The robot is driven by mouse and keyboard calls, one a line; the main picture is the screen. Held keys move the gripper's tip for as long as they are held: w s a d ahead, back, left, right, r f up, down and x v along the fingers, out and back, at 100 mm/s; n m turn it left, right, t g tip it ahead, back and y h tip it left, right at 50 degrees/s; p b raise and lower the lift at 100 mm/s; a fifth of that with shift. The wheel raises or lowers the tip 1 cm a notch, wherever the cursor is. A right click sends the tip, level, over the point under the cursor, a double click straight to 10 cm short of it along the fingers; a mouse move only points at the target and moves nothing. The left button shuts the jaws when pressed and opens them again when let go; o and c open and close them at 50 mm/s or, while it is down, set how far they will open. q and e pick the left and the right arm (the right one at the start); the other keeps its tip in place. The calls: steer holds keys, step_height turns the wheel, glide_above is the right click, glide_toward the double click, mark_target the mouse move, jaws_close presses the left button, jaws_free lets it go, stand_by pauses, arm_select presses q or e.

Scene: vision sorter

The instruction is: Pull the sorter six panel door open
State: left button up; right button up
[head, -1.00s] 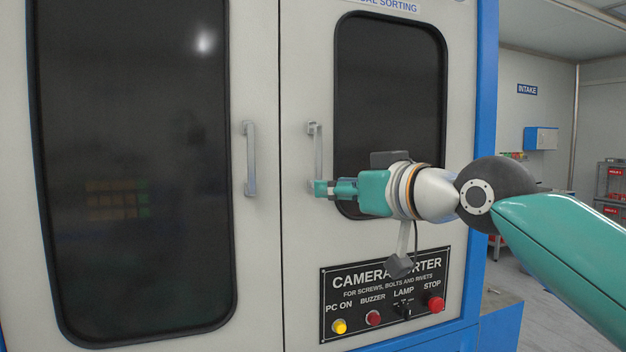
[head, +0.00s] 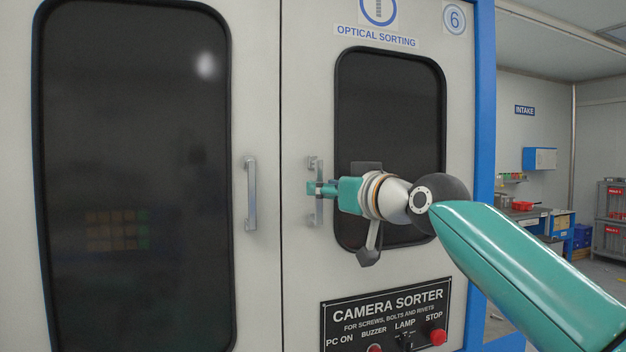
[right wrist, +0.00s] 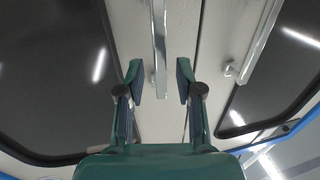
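The six panel door (head: 300,270) is the right-hand door, with a round "6" label (head: 454,17) and a dark window. It looks shut, flush with the door to its left. Its vertical metal handle (head: 317,215) stands near the seam. My right gripper (head: 318,189) is at the middle of this handle and hides part of it. In the right wrist view, the fingers of the right gripper (right wrist: 160,82) are apart, with the handle (right wrist: 159,45) between their tips and a gap on both sides. My left gripper is not in view.
The left door has its own handle (head: 251,195), close across the seam, and a large dark window (head: 135,120). A control panel (head: 385,318) with buttons and a red stop knob (head: 438,337) is below my right gripper. Open room with shelves (head: 611,220) lies to the right.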

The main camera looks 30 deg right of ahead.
mark_target(318, 220)
steer(key=shift+w+p, duration=0.4)
steer(key=shift+w, duration=1.25)
jaws_close()
